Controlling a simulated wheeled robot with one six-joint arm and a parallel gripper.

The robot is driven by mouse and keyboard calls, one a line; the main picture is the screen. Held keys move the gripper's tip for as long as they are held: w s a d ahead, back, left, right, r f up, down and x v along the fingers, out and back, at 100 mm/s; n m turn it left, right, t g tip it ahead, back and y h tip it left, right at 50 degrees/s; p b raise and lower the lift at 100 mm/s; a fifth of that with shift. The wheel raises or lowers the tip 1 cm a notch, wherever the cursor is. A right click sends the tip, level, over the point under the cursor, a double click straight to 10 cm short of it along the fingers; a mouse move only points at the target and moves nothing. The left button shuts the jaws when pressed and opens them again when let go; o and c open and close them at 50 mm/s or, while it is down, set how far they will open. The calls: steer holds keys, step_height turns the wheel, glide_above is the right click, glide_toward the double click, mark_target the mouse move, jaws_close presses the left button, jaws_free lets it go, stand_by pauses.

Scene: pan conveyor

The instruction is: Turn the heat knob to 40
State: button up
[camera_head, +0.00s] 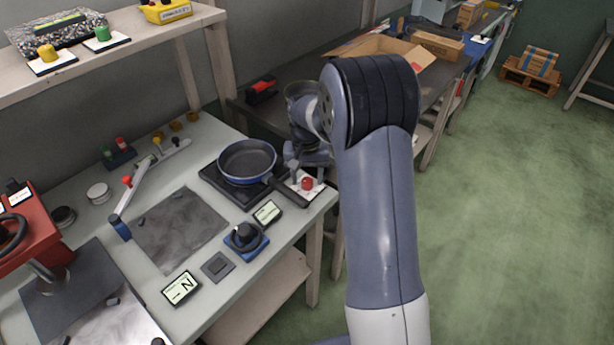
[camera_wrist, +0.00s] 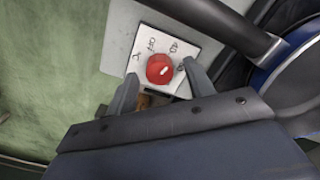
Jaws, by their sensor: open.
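A red knob (camera_head: 307,184) sits on a white plate (camera_head: 296,188) beside the black hotplate. In the wrist view the red knob (camera_wrist: 158,69) has a short white pointer mark, and the white plate (camera_wrist: 142,42) bears OFF and small symbols around it. My gripper (camera_head: 305,172) is open above the knob; in the wrist view its two fingers (camera_wrist: 160,70) stand on either side of the knob, with gaps visible. Whether the fingertips reach down to the knob's height I cannot tell. A small display (camera_head: 267,212) stands near the hotplate; its reading is too small to make out.
A blue pan (camera_head: 247,160) sits on the hotplate (camera_head: 212,182), its handle reaching close to the knob plate. A black dial on a blue base (camera_head: 246,238) and another display (camera_head: 181,288) are nearer the front. The wooden shelf (camera_head: 120,50) overhangs the back left.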

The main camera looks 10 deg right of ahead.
mark_target(307, 180)
step_height(307, 180, up, 10)
steer(key=shift+r, duration=0.25)
steer(key=shift+f, duration=0.15)
step_height(307, 180, down, 10)
steer(key=shift+f, duration=0.35)
stand_by(0.4)
stand_by(0.4)
